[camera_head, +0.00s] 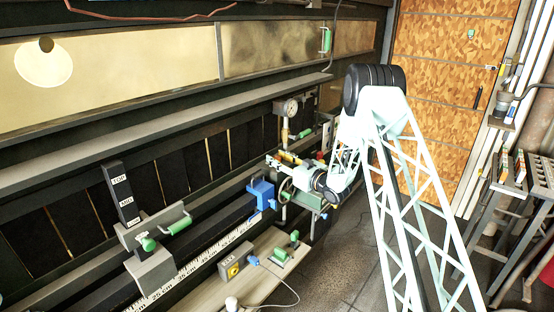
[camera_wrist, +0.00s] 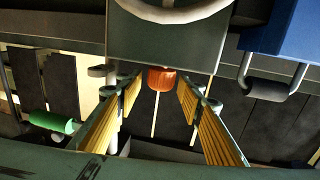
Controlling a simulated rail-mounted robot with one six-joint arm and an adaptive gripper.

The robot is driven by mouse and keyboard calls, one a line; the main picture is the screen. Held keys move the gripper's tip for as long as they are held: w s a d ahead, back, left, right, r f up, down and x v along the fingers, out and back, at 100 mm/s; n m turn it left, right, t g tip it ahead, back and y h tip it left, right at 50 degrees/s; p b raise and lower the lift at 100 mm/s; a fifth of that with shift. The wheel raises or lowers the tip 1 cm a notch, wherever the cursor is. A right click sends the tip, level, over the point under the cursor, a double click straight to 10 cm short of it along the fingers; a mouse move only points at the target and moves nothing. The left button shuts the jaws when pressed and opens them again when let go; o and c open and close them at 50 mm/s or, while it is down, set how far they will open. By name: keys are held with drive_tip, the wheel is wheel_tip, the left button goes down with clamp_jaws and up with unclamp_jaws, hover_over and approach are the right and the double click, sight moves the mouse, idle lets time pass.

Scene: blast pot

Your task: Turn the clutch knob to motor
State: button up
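In the wrist view an orange-red knob (camera_wrist: 161,79) sits under the edge of a dark grey-green box (camera_wrist: 165,45). It may be the clutch knob; no label on it can be read. My gripper (camera_wrist: 160,90) is open, its yellow ribbed fingers on either side of the knob's line, with a visible gap to each. I cannot tell how far the knob lies beyond the fingertips. In the head view my gripper (camera_head: 279,160) is small, near the gauge post and above a handwheel (camera_head: 286,189); the knob cannot be made out there.
A blue block (camera_head: 261,193) stands left of my gripper; it shows in the wrist view with its handle (camera_wrist: 275,80). A pressure gauge (camera_head: 286,107) is above. A green-handled lever (camera_wrist: 50,122) is at lower left in the wrist view. A ruled rail (camera_head: 205,255) runs lower left.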

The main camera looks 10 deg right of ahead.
drive_tip(key=shift+w, duration=0.1)
drive_tip(key=shift+c, duration=0.9)
drive_tip(key=c, duration=0.7)
drive_tip(key=shift+w+r+n+g+y+b, duration=0.15)
drive_tip(key=shift+n+g+y+b, duration=0.3)
drive_tip(key=shift+n+g+y, duration=0.7)
drive_tip(key=shift+a+n+g+y, duration=0.1)
drive_tip(key=shift+n+g+y, duration=1.1)
drive_tip(key=shift+y, duration=0.35)
drive_tip(key=o, duration=0.9)
drive_tip(key=shift+s, duration=0.2)
drive_tip(key=shift+v, duration=6)
